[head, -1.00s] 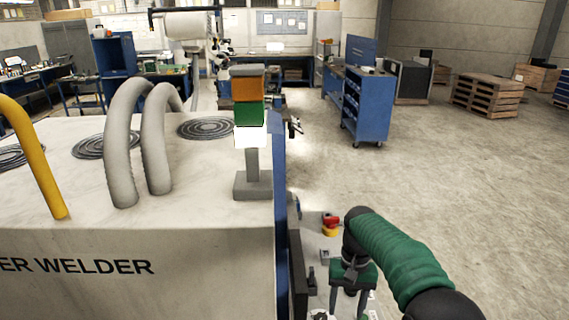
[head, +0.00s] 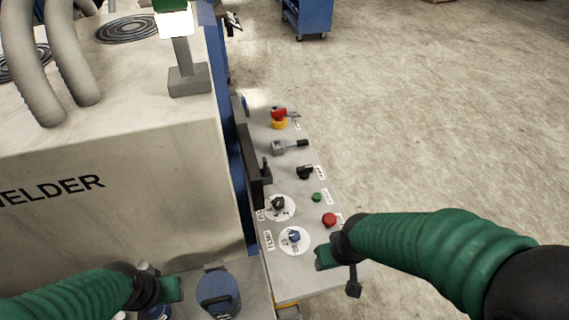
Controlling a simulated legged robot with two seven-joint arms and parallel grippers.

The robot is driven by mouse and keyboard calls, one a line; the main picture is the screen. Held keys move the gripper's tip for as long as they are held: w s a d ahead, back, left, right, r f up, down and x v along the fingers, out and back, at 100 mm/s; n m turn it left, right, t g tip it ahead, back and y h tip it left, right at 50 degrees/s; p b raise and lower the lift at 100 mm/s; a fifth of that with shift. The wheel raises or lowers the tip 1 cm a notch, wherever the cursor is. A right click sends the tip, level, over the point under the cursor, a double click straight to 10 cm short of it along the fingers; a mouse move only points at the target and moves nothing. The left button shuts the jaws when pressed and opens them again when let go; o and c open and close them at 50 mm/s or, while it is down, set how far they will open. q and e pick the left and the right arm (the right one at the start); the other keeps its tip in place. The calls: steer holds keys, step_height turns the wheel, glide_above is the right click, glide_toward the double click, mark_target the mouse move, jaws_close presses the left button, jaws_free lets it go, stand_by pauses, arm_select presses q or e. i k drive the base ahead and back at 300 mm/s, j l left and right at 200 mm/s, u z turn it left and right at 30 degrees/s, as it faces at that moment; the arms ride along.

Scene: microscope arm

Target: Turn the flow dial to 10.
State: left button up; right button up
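The control panel (head: 292,175) slopes down beside the welder and carries two round white dial plates. One dial has a black knob (head: 279,203); below it, another has a blue knob (head: 294,236).
On the panel are a red-and-yellow switch (head: 279,118), a grey lever (head: 290,147), a black switch (head: 305,172), a green button (head: 317,197) and a red button (head: 329,220). The welder body (head: 110,160) stands at left. A blue round object (head: 217,292) is beside my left gripper.

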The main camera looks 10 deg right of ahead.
mark_target(279, 203)
steer(key=k+l+u, duration=0.1)
steer(key=l+u, duration=0.25)
steer(key=k+l+u, duration=0.1)
steer(key=u, duration=0.3)
steer(key=k+l+u, duration=0.15)
steer(key=u, duration=0.2)
steer(key=l, duration=0.1)
